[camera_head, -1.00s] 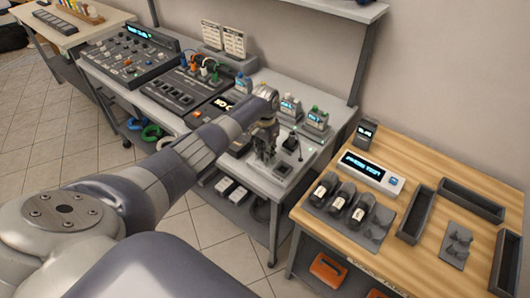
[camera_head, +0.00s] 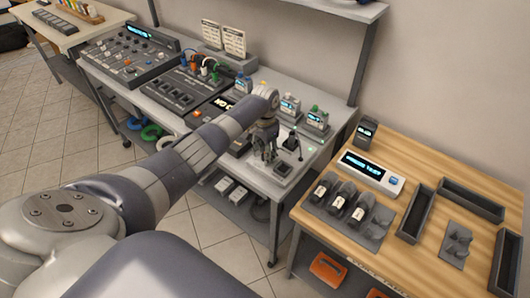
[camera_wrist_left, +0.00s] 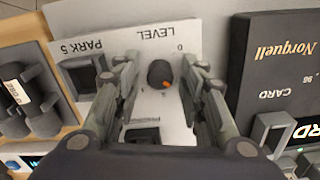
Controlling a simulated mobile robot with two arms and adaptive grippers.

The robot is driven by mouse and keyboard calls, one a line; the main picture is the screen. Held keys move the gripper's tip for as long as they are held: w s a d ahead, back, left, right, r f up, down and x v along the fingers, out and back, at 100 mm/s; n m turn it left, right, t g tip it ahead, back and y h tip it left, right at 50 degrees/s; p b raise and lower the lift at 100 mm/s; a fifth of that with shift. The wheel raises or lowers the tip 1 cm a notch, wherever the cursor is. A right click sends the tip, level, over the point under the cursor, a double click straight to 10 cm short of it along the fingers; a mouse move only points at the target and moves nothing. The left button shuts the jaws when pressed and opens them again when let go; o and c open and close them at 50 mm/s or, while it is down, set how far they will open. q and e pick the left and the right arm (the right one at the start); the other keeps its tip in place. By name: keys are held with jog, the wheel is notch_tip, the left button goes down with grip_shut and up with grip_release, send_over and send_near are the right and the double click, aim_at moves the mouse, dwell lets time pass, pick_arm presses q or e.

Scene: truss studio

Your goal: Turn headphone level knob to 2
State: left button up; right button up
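The headphone level knob (camera_wrist_left: 158,72) is a small dark round knob with an orange mark on a white panel (camera_wrist_left: 205,32) labelled LEVEL and PARK 5. In the left wrist view its orange mark points toward the lower right. My left gripper (camera_wrist_left: 161,78) is open, with one finger on each side of the knob and a visible gap to each. In the head view my left gripper (camera_head: 266,152) is over the right end of the grey bench, and it hides the knob there. My right gripper is not in view.
A black box marked CARD (camera_wrist_left: 278,65) stands close right of the fingers in the wrist view. A wooden table (camera_head: 440,158) with a display unit (camera_head: 372,172) is at the right.

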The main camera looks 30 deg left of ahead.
pick_arm(q)
jog(key=shift+r, duration=0.15)
notch_tip(320, 180, up, 12)
dwell(0.6)
dwell(0.4)
